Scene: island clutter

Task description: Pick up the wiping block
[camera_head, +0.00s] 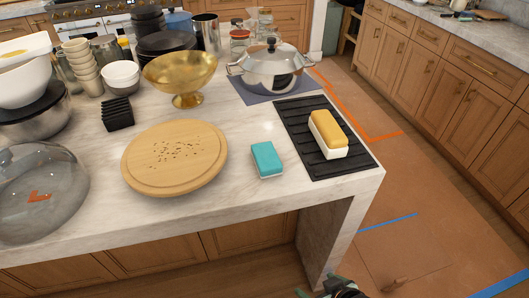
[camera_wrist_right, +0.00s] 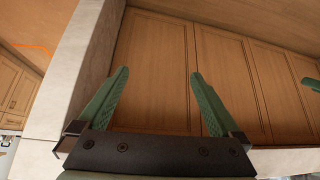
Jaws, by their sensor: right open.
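The wiping block (camera_head: 267,159), teal on top with a white base, lies on the marble island top. It is between the round wooden board and the black ribbed mat, touching neither. My right gripper (camera_head: 338,288) shows only in part at the bottom edge of the head view, below the island's front corner and well apart from the block. In the right wrist view it is open and empty (camera_wrist_right: 160,74), with cabinet doors behind its green fingers. The block is not visible in that view. My left gripper is not seen in the head view.
The round board (camera_head: 175,181) bears dark crumbs. A yellow-topped white dish (camera_head: 329,135) stands on the black mat (camera_head: 352,169). A gold bowl (camera_head: 181,75), a lidded pot (camera_head: 271,73) and a glass dome (camera_head: 40,200) stand around. The marble in front of the block is clear.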

